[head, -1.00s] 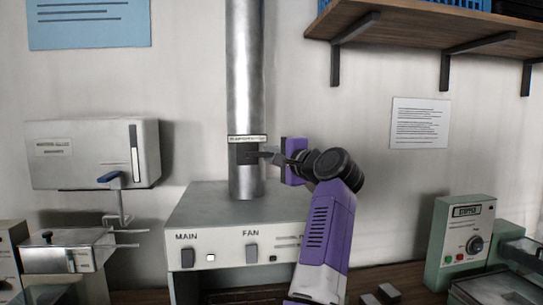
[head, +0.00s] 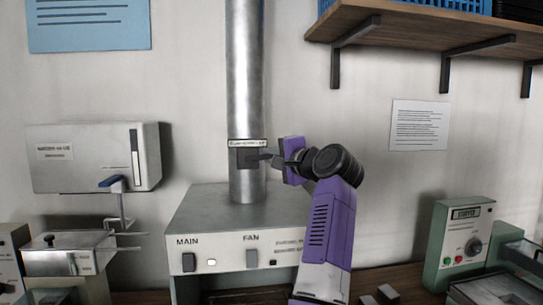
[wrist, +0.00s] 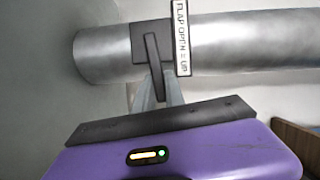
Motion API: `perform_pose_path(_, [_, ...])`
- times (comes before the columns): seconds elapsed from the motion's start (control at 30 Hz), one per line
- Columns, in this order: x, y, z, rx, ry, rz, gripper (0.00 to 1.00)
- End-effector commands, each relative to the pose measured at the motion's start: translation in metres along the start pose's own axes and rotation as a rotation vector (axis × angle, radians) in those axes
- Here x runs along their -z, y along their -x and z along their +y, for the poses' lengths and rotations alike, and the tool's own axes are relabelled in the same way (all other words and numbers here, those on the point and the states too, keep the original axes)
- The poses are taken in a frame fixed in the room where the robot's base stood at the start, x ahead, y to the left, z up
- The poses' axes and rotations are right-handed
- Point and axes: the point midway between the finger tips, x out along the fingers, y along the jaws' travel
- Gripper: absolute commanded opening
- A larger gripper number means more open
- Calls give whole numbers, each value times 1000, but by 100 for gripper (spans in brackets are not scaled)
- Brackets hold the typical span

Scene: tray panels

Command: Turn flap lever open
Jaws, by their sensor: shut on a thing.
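The flap lever (wrist: 153,62) is a dark grey bar on a square dark plate (head: 247,158) on the upright metal pipe. A white label (wrist: 181,38) reading "FLAP OPEN = UP" sits beside the plate in the wrist view and just above it in the head view. The lever sticks out to the right of the plate in the head view. My gripper (head: 270,157) comes from the right and is shut on the lever's outer end. Its grey fingers (wrist: 158,92) show in the wrist view, with the exact contact partly hidden.
The pipe (head: 246,80) rises from a grey box (head: 215,215) with MAIN and FAN switches. A white wall box (head: 85,157) with a blue-handled lever is on the left. A wooden shelf (head: 430,30) hangs upper right. A green control box (head: 462,240) stands lower right.

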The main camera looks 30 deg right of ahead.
Motion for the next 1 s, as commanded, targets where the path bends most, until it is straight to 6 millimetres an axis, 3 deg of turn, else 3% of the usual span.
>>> perform_pose_path(0.03, [-1, 0, 2, -2, 0, -2, 0])
perform_pose_path(0.07, [-1, 0, 2, -2, 0, -1, 20])
perform_pose_path(0.1, [-1, 0, 1, -2, 0, -1, 24])
perform_pose_path(0.53, [-1, 0, 2, 4, -9, 0, 24])
perform_pose_path(0.77, [-2, 0, 15, 53, -128, -1, 24])
perform_pose_path(1.0, [0, 45, 12, 55, -124, 2, 24])
